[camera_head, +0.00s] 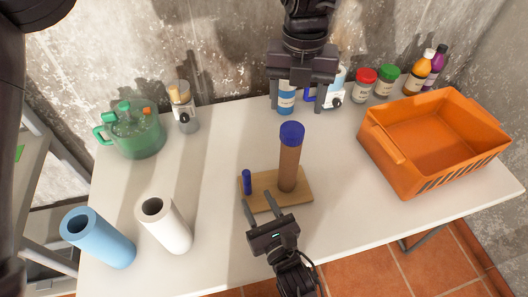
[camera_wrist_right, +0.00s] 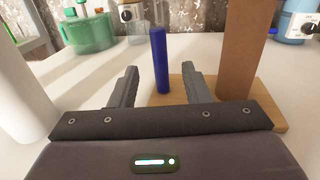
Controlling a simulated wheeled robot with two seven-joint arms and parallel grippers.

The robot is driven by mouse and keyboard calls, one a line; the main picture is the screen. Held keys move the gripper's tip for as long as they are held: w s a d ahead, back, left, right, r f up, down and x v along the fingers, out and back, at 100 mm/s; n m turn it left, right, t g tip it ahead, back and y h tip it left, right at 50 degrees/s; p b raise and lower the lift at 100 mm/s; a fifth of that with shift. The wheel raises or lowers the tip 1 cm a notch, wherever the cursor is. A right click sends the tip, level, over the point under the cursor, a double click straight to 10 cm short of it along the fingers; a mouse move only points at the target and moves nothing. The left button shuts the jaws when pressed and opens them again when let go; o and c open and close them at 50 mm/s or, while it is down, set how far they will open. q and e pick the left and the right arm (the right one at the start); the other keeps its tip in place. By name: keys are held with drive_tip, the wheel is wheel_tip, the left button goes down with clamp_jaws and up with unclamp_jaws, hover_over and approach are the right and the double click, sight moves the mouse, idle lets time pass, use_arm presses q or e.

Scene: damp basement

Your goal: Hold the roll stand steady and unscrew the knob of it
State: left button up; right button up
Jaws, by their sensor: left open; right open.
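The roll stand has a flat wooden base (camera_head: 265,203), a tall brown post (camera_head: 289,170) topped by a blue knob (camera_head: 291,134), and a short blue peg (camera_head: 247,182). It stands upright on the table. My right gripper (camera_head: 257,203) is open in front of the base; in the right wrist view the blue peg (camera_wrist_right: 160,60) appears between its fingers, with the brown post (camera_wrist_right: 245,50) to the right. Whether the fingers touch the peg I cannot tell. My left gripper (camera_head: 297,109) is open and empty, fingers downward, above the back of the table, apart from the knob.
A blue roll (camera_head: 100,240) and a white roll (camera_head: 165,228) stand front left. A green watering can (camera_head: 135,135) and a corked jar (camera_head: 184,112) are back left. An orange crate (camera_head: 405,170) stands right. Several jars and bottles line the back, some behind my left gripper.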

sight(248, 183)
drive_tip(key=x, duration=0.8)
drive_tip(key=shift+s, duration=0.1)
clamp_jaws()
